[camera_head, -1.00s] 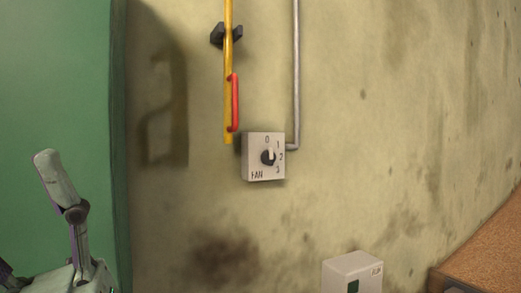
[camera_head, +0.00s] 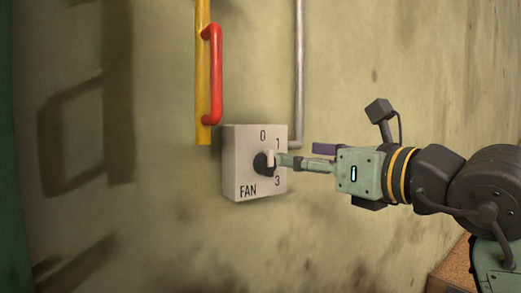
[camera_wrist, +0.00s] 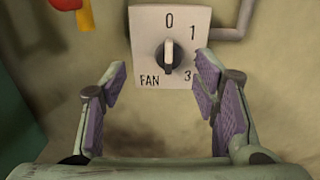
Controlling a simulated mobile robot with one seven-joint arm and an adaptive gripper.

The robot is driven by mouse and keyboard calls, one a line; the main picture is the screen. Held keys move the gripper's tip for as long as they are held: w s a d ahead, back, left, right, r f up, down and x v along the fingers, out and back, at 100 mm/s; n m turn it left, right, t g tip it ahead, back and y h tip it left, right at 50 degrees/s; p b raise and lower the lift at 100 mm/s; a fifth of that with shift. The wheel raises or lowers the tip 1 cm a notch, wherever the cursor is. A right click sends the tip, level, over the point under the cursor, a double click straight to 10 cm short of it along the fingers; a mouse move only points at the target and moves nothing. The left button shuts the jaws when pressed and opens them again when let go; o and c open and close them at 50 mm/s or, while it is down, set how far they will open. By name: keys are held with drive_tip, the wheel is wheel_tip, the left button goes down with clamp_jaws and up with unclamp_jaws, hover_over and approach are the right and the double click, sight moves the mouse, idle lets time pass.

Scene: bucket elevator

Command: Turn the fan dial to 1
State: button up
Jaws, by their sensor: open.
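The fan switch box (camera_head: 240,180) is a pale square box on the wall, marked FAN, 0, 1 and 3 in the head view. Its black dial (camera_head: 262,163) has a white pointer that points up toward 0. In the wrist view the box (camera_wrist: 146,20) and dial (camera_wrist: 168,58) are seen face on, the pointer near upright. My gripper (camera_head: 280,160) is at the dial's right side in the head view and hides the mark 2. In the wrist view my gripper (camera_wrist: 158,85) is open, its purple pads apart on either side below the dial, with nothing between them.
A yellow pole (camera_head: 202,75) with a red handle (camera_head: 216,75) is on the wall above left of the box. A grey pipe (camera_head: 299,75) runs down to the box's right side. The wall below the box is clear.

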sight(271, 152)
drive_tip(key=p+x, duration=0.1)
drive_tip(key=x, duration=0.2)
drive_tip(key=p+x, duration=0.1)
drive_tip(key=x, duration=0.3)
drive_tip(key=d+p+x, duration=0.1)
drive_tip(key=x, duration=0.2)
drive_tip(key=shift+w+a+p, duration=0.1)
drive_tip(key=shift+w+p, duration=0.25)
drive_tip(key=shift+w, duration=0.2)
drive_tip(key=shift+c, duration=0.6)
clamp_jaws()
